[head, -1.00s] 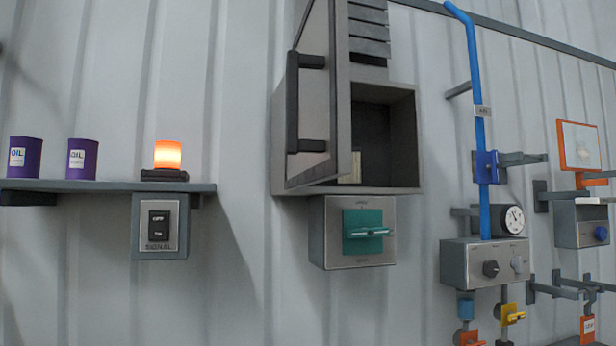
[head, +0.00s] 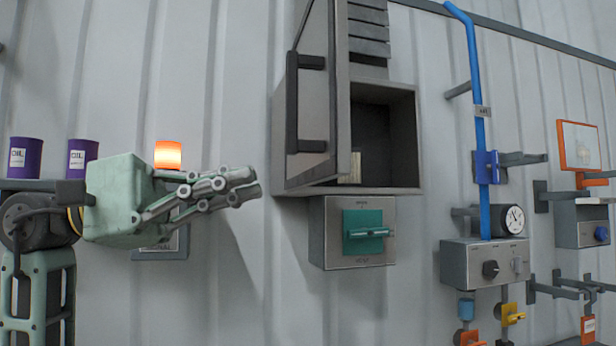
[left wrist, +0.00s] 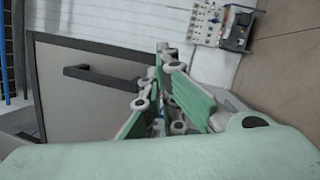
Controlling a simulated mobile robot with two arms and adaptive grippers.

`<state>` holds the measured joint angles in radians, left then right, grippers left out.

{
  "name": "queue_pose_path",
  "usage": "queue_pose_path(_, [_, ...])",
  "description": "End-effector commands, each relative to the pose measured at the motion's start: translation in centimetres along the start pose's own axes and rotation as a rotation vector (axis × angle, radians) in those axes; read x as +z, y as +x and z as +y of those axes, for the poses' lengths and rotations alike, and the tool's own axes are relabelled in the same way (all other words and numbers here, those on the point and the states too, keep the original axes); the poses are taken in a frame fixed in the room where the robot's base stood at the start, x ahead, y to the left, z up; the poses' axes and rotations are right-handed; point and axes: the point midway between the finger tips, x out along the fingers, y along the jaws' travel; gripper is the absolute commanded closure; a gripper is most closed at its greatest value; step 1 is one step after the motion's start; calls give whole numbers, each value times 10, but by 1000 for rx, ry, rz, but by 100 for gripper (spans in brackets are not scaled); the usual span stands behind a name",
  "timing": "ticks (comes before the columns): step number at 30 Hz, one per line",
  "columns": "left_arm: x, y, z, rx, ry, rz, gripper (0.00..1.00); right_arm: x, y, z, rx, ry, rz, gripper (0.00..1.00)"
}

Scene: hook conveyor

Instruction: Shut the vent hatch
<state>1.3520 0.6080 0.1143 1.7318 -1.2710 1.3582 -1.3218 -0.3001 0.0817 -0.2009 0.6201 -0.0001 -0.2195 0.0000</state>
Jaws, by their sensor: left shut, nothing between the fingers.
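The vent hatch is a grey box (head: 408,140) on the wall, with its dark inside showing. Its framed grey door (head: 318,90) stands open, swung out across the left part of the box, with a long black handle (head: 292,105). In the left wrist view the door panel (left wrist: 85,110) and its dark handle (left wrist: 105,77) lie beyond the fingers. My left gripper (head: 258,180) is shut and empty, left of the door's lower left corner, pointing right. It also shows in the left wrist view (left wrist: 163,50). My right gripper is out of view.
Below the box is a panel with a teal switch (head: 365,232). Left, a shelf (head: 60,184) holds purple oil cans (head: 25,157) and a lit orange lamp (head: 168,154), partly behind my arm. Right stands a blue pipe (head: 477,120) with a control box (head: 455,262).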

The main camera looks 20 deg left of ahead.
Motion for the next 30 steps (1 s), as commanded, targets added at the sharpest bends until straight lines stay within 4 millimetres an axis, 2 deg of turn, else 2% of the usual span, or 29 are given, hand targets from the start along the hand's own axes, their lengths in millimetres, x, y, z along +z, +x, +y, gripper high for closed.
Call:
queue_pose_path(1, [5, -11, 8, -38, 86, 54, 100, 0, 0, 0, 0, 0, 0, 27])
queue_pose_path(3, [6, -25, 13, -91, 174, 121, 100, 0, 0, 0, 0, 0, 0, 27])
queue_pose_path(6, [7, -40, 17, -144, 249, 186, 100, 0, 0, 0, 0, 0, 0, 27])
queue_pose_path(11, [6, -47, 18, -178, 291, 224, 100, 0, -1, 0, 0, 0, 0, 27])
queue_pose_path(17, [1, -22, 16, -181, 290, 220, 100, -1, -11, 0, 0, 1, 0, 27])
queue_pose_path(27, [-16, 49, 7, -179, 287, 217, 100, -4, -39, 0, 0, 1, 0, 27])
queue_pose_path(30, [-20, 64, 4, -179, 287, 218, 100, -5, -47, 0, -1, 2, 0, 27])
